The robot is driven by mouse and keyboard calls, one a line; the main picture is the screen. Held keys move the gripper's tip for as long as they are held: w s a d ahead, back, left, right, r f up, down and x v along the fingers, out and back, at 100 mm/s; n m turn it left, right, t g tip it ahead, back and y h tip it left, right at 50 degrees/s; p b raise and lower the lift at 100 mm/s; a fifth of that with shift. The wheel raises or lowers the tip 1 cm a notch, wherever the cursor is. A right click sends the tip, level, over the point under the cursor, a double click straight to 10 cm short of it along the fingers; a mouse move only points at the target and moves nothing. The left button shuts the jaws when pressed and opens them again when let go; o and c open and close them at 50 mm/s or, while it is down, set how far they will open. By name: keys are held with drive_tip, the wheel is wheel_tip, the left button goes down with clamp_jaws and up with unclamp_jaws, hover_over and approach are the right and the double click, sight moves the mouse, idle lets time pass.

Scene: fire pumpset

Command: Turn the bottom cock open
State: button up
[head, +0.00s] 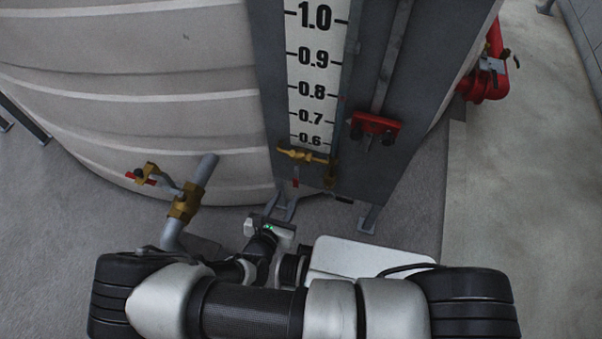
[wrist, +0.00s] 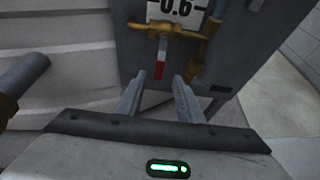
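A brass cock (head: 303,156) sits across the lower end of the level scale, just below the 0.6 mark. Its red-tipped lever (head: 296,183) hangs straight down. In the wrist view, the brass cock (wrist: 165,29) is at top centre, and its red lever (wrist: 160,69) hangs above the gap between my fingers. My gripper (head: 284,199) is below the cock in the head view. In the wrist view my gripper (wrist: 159,80) has its two fingers apart with nothing held between them. Whether the lever lies between the fingers in depth is unclear.
A brass fitting with a dark handle (wrist: 220,88) is low at the right. A red bracket (head: 375,124) is on the grey panel (head: 390,160). At left, a pipe (head: 206,170) carries a brass valve (head: 183,203) near the tank. Open floor (head: 510,200) lies to the right.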

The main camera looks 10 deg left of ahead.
sight(296, 178)
drive_tip(key=b+x, duration=0.3)
drive_tip(key=x, duration=1.1)
drive_tip(key=shift+w, duration=0.3)
drive_tip(key=shift+f, duration=0.1)
clamp_jaws()
